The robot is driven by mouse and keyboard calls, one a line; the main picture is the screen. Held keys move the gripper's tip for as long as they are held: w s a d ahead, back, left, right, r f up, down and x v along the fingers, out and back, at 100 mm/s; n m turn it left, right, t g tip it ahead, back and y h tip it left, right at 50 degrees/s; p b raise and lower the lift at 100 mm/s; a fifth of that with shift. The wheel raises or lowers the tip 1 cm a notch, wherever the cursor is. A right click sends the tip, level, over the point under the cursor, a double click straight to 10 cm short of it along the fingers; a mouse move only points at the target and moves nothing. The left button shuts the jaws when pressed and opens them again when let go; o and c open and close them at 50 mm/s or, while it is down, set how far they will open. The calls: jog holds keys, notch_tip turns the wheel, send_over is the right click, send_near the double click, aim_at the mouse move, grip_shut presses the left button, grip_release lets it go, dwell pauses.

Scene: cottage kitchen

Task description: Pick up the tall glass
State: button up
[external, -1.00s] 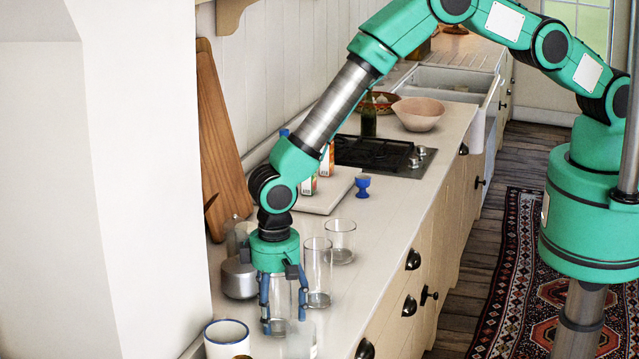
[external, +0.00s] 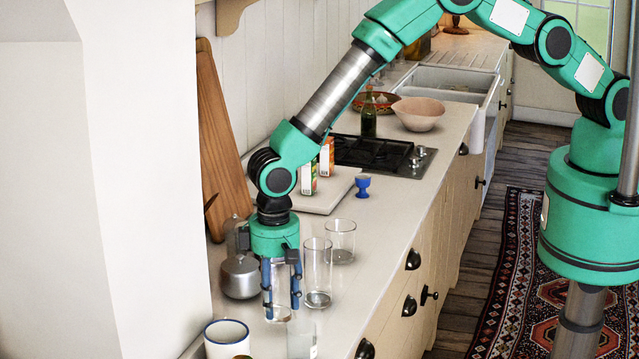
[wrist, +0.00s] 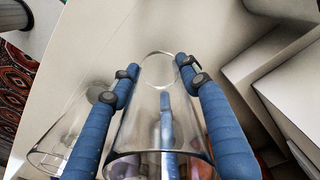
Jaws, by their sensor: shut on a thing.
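A clear tall glass (external: 281,291) stands upright between the blue fingers of my gripper (external: 282,288), at the near left part of the counter. My gripper points down and is shut on this glass from both sides. In the wrist view the same glass (wrist: 158,125) fills the space between the two fingers (wrist: 160,85), with its round rim nearest the camera. Its base looks slightly above the counter. A second tall clear glass (external: 318,275) stands just right of my gripper, apart from it; it also shows at the left of the wrist view (wrist: 68,140).
A shorter glass (external: 340,242) stands behind the second glass. Another clear glass (external: 301,340) is in front. A metal pot (external: 240,278) and a blue-rimmed white mug (external: 226,340) stand left. A blue egg cup (external: 362,187), board and hob (external: 375,153) lie farther back.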

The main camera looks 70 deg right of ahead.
aim_at(276, 271)
jog(key=shift+r+b, duration=0.45)
jog(key=shift+r, duration=2.9)
